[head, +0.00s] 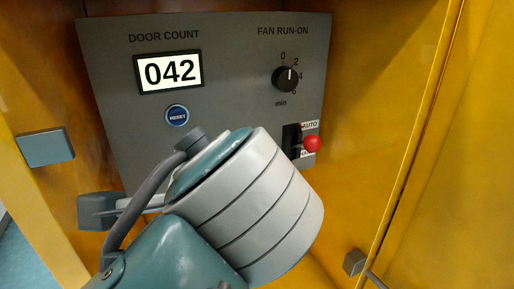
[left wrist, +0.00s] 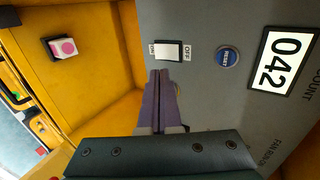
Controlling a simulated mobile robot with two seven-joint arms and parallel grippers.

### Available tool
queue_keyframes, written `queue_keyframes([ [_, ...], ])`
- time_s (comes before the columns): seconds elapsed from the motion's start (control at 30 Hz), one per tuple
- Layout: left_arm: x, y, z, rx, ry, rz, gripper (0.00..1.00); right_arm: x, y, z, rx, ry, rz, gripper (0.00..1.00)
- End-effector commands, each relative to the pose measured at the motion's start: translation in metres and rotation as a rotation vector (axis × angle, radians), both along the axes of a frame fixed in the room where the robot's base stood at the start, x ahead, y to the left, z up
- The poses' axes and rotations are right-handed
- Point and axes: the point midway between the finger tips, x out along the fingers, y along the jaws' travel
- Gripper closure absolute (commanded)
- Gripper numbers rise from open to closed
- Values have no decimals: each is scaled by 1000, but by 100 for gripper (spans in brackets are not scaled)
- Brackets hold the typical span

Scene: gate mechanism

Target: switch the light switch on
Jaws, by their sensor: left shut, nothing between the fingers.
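The light switch (left wrist: 168,50) is a white rocker on the grey panel, near the top middle of the left wrist view. An OFF label sits on its right side there, and a small label I cannot read clearly is on its left. My left gripper (left wrist: 159,73) is shut and empty, its fingertips showing just below the switch; I cannot tell whether they touch it. In the head view my left arm covers the lower panel, hiding the switch and the fingertips. My right gripper is not seen.
The grey panel (head: 222,60) also carries a counter display (head: 169,72) reading 042, a blue RESET button (head: 177,115), a fan dial (head: 286,78) and a red-knobbed lever (head: 312,144). Yellow walls flank it. A pink button (left wrist: 67,47) is on the yellow wall.

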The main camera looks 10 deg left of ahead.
Motion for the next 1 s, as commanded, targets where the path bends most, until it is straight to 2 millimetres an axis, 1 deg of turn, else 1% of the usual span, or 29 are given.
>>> queue_keyframes([
  [0.03, -7, -6, 5, -4, -1, -2, 100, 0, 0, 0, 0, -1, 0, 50],
  [0.1, -15, -11, 12, -4, 1, -1, 100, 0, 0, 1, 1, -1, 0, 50],
  [0.3, -29, -20, 24, -1, 1, 0, 100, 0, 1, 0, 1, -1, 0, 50],
  [0.63, -31, -21, 26, 0, 1, -1, 100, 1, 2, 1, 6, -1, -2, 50],
  [0.67, -31, -21, 26, 0, 1, -1, 100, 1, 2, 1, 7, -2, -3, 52],
  [0.7, -31, -20, 25, -2, 3, 1, 100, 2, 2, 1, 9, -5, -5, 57],
  [0.77, -34, -18, 21, -21, 11, 10, 100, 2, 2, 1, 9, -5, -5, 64],
  [0.87, -49, -8, 0, -113, 50, 55, 100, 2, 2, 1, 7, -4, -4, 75],
  [0.97, -79, 9, -30, -274, 109, 142, 100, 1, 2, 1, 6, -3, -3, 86],
  [1.0, -92, 15, -42, -343, 132, 182, 100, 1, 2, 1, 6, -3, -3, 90],
])
